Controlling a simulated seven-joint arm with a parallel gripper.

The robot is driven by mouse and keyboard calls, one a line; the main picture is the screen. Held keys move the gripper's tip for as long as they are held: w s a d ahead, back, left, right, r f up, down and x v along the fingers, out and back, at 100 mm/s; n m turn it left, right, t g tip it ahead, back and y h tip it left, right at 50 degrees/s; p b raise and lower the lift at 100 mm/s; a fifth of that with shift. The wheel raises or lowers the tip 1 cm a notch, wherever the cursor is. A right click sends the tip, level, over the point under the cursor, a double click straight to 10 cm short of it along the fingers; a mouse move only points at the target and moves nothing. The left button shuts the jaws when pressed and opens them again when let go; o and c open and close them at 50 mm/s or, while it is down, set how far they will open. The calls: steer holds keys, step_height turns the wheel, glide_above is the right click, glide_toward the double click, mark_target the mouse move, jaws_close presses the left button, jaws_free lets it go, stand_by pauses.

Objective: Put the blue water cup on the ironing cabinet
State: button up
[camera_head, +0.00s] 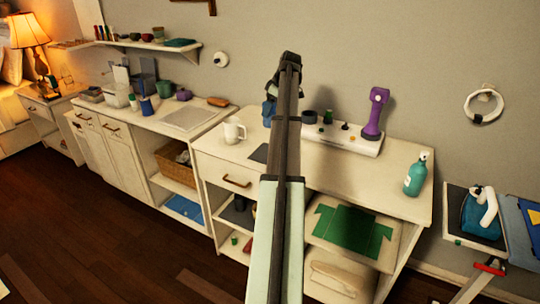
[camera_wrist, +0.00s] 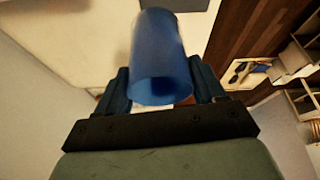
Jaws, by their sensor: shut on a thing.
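The blue water cup (camera_wrist: 160,60) is between the two fingers of my gripper (camera_wrist: 160,82) in the wrist view, which is shut on it. In the head view a small blue part of the cup (camera_head: 268,112) shows just left of my arm, which hides the rest. My gripper (camera_head: 273,92) is over the back of the white cabinet (camera_head: 330,170) with open shelves, which appears to be the ironing cabinet. I cannot tell whether the cup touches the top.
A white mug (camera_head: 234,131) stands left of the arm. A purple device (camera_head: 375,113) stands on a white base at the back, and a teal bottle (camera_head: 415,175) at the right end. The top's middle right is clear. An ironing board with an iron (camera_head: 481,215) is far right.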

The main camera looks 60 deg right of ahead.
mark_target(270, 115)
steer(key=shift+m, duration=0.6)
steer(key=a, duration=0.1)
steer(key=s+a+f, duration=0.1)
steer(key=a, duration=0.1)
steer(key=shift+s+a+f, duration=0.15)
steer(key=shift+s+a, duration=0.2)
steer(key=shift+s, duration=0.05)
steer(key=shift+f, duration=5)
steer(key=shift+f, duration=0.1)
steer(key=o, duration=1)
steer(key=shift+o, duration=0.2)
steer(key=v, duration=1.2)
